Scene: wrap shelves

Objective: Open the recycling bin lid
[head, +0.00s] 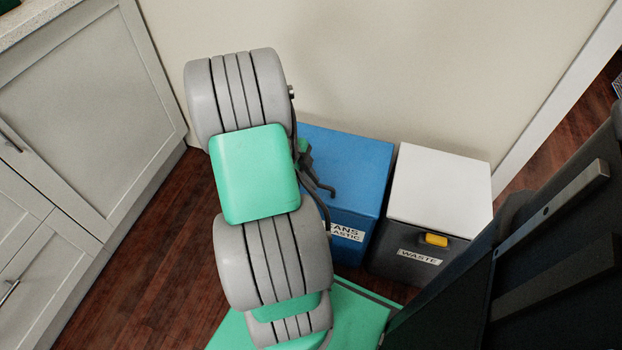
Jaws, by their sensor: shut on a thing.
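The blue recycling bin (358,165) stands against the wall, right of my arm. Its blue top looks flat and closed. A white label, partly covered, shows on its front and ends in "ANS" and "LASTIC". My dark gripper (320,183) shows just right of my arm, over the left part of the blue bin. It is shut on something. My arm and the gripper itself hide the held part, so I cannot tell which part it is. No handle of the blue bin is visible.
A dark waste bin with a white top (440,190) and a yellow handle (436,240) stands close on the right. Pale cabinets (75,110) line the left. Bare wooden floor (160,250) lies between the cabinets and my arm. The wall is right behind the bins.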

